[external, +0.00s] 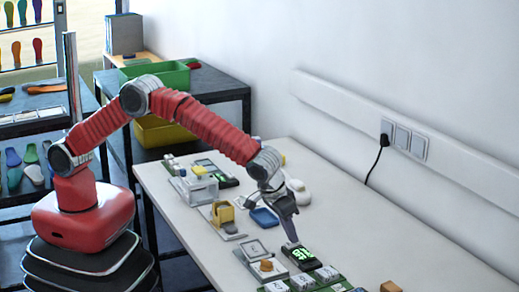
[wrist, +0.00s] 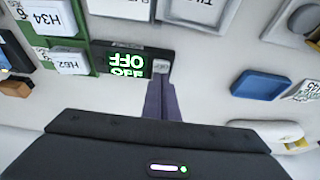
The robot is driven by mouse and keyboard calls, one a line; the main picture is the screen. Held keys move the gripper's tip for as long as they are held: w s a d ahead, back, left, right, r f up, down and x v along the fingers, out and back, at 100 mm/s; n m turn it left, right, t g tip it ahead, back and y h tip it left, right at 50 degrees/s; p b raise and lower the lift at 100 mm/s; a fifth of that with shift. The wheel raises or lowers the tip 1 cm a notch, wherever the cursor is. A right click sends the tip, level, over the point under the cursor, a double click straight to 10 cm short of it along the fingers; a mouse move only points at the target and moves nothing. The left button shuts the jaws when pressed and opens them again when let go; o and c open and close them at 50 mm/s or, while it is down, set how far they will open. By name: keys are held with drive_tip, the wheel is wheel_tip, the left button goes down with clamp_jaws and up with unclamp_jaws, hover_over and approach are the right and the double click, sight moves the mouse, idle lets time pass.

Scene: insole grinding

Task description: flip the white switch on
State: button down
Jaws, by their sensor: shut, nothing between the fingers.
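A dark box with a green lit display (external: 302,254) stands on the white table near the front. In the wrist view its display (wrist: 127,62) reads "OFF". A small pale switch (wrist: 161,66) sits at the right end of this box in the wrist view. My gripper (external: 293,239) is shut and empty, pointing down at the box end nearest it. In the wrist view the closed fingertips (wrist: 161,82) are right at the pale switch and partly cover it. I cannot tell whether they touch it.
A green board with white labelled blocks (wrist: 68,61) lies beside the box. A blue dish (external: 264,218) lies behind. The right side of the table (external: 365,240) is mostly clear.

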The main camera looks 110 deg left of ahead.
drive_tip(key=shift+r, duration=0.6)
drive_tip(key=v, duration=1.2)
drive_tip(key=shift+r, duration=0.35)
drive_tip(key=shift+w+a, duration=0.15)
drive_tip(key=shift+w+a+r, duration=0.25)
drive_tip(key=shift+w+a, duration=0.15)
drive_tip(key=x, duration=1.4)
drive_tip(key=shift+s+d+f, duration=0.15)
drive_tip(key=shift+s+d, duration=0.15)
drive_tip(key=shift+d, duration=0.05)
